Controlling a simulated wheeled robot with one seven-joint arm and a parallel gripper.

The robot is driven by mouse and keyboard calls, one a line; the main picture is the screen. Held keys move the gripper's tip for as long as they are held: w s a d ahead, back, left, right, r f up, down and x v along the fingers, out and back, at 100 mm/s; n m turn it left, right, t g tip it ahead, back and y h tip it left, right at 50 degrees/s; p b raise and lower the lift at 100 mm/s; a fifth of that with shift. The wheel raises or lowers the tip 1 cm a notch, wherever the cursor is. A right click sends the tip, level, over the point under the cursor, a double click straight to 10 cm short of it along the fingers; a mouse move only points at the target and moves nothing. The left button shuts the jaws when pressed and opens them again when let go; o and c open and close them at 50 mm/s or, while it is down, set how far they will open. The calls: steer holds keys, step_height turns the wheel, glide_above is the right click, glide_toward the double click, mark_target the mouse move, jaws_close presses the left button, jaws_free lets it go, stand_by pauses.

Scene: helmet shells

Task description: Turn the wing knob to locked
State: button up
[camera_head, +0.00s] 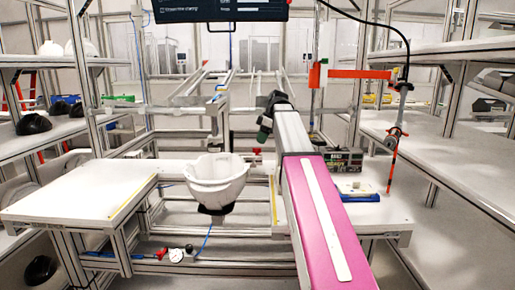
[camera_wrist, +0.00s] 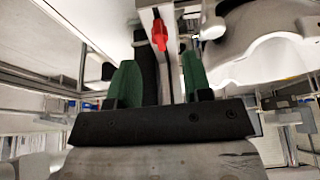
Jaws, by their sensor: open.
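The red wing knob (camera_wrist: 159,35) shows in the wrist view, on a pale metal bar beyond my fingers and roughly in line with the gap between them. In the head view a small red part (camera_head: 256,151), apparently the same knob, sits on the frame just right of the helmet shell. My gripper (camera_wrist: 159,78) has two green fingers, spread apart with nothing between them. In the head view my gripper (camera_head: 264,130) is above the red part, apart from it. The white helmet shell (camera_head: 217,178) sits upside down on a dark holder; it also shows at right in the wrist view (camera_wrist: 262,62).
A white worktop (camera_head: 82,190) lies left of the shell. At right, a bench (camera_head: 385,208) holds an instrument box (camera_head: 342,160) and a blue-edged tray (camera_head: 358,194). Metal posts and shelves stand on both sides.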

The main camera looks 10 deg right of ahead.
mark_target(257, 151)
steer(key=shift+x, duration=2.45)
jaws_close()
